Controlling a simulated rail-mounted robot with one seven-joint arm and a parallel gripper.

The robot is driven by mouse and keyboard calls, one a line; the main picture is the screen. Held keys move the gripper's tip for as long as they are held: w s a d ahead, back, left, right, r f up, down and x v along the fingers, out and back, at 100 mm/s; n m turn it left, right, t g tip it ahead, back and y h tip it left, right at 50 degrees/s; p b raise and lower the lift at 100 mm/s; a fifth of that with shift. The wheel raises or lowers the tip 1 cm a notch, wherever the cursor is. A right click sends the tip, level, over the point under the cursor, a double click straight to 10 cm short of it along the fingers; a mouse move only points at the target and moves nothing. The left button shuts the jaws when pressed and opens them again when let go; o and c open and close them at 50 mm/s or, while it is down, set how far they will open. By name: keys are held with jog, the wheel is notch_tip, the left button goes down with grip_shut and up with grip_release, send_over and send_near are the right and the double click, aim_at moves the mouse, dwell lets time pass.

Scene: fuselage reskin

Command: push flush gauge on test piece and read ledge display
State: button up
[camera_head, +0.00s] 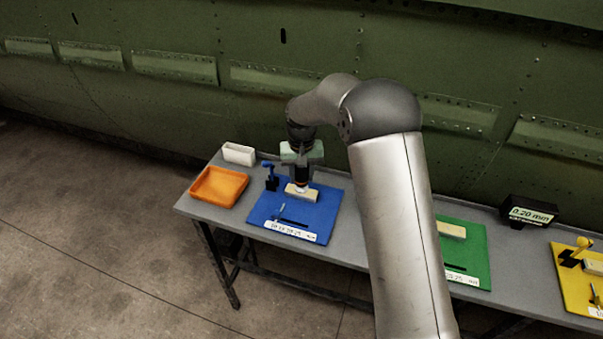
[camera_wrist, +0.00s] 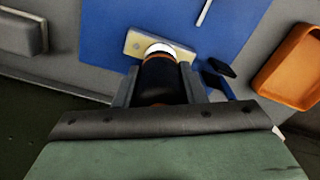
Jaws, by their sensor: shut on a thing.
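My gripper (camera_head: 302,175) is shut on the flush gauge (camera_head: 301,184), a dark cylinder with an orange band and a pale lower end. In the wrist view the gauge (camera_wrist: 160,80) sits upright between my fingers. Its pale end is over the cream test piece (camera_wrist: 133,44) on the blue mat (camera_wrist: 105,30) and appears to touch it. The test piece (camera_head: 310,195) also shows in the head view, partly covered by the gauge. The ledge display (camera_head: 529,214) at the right reads 0.20 mm.
An orange tray (camera_head: 219,187) and a white bin (camera_head: 239,153) stand at the table's left end. A blue stand (camera_head: 271,178) is beside the gauge. Green (camera_head: 478,262) and yellow (camera_head: 568,285) mats lie to the right. The green fuselage (camera_head: 170,100) rises behind the table.

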jog(key=shift+f+b, duration=0.45)
jog(key=shift+f, duration=0.05)
dwell(1.5)
jog(key=shift+r+p, duration=1.85)
jog(key=shift+r, duration=1.7)
